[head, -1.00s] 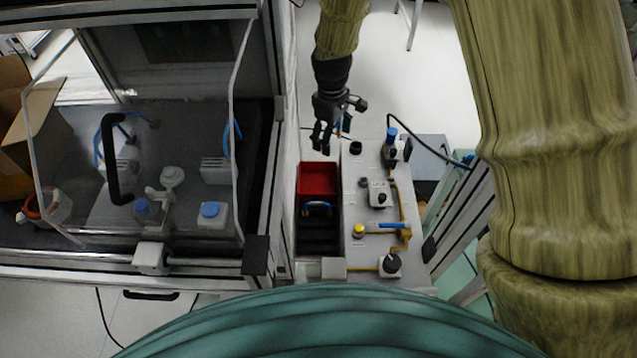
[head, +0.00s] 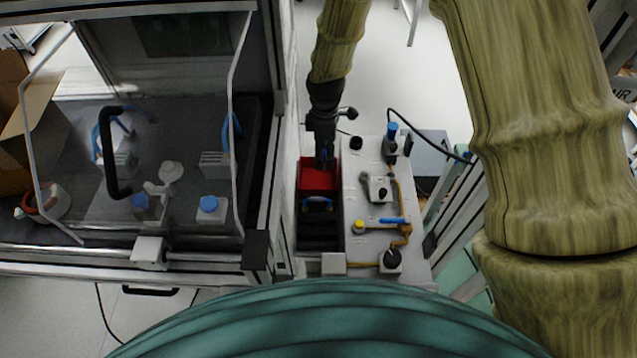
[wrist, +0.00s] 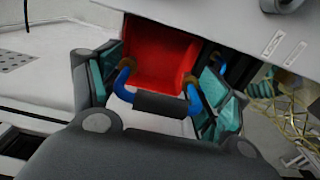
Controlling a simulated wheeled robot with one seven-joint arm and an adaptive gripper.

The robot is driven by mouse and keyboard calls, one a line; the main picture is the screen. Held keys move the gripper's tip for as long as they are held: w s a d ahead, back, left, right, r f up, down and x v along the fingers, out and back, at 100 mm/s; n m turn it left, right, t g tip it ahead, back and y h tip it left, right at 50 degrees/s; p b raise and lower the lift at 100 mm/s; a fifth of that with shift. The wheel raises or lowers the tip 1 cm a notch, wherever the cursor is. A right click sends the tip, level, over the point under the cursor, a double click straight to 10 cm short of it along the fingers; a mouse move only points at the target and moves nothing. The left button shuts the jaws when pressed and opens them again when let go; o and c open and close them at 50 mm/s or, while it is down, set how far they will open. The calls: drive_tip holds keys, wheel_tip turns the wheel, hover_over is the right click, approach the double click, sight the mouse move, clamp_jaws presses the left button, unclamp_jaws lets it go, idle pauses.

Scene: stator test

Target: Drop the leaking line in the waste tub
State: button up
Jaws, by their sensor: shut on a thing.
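My gripper (head: 324,160) points down over the red tub (head: 305,178), which stands to the left of the white bench panel. In the wrist view, a short blue line (wrist: 193,98) with brownish ends and a dark middle part spans between my two teal-padded fingers (wrist: 160,85). My gripper is shut on it, and the red tub (wrist: 160,60) shows beyond it. In the head view, my gripper hides most of the held line. Whether the line is below the tub's rim is unclear.
Another blue curved piece (head: 318,201) lies just in front of the red tub, over a dark rack (head: 320,232). The white panel (head: 360,205) with valves and yellow pipe is close on the right. A glazed cabinet (head: 232,100) stands on the left.

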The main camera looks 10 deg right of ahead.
wheel_tip(320, 180, down, 4)
drive_tip(key=b, duration=0.3)
drive_tip(key=o, duration=1.1)
drive_tip(key=shift+r, duration=0.1)
wheel_tip(320, 180, up, 12)
drive_tip(key=shift+f, duration=0.1)
idle(0.4)
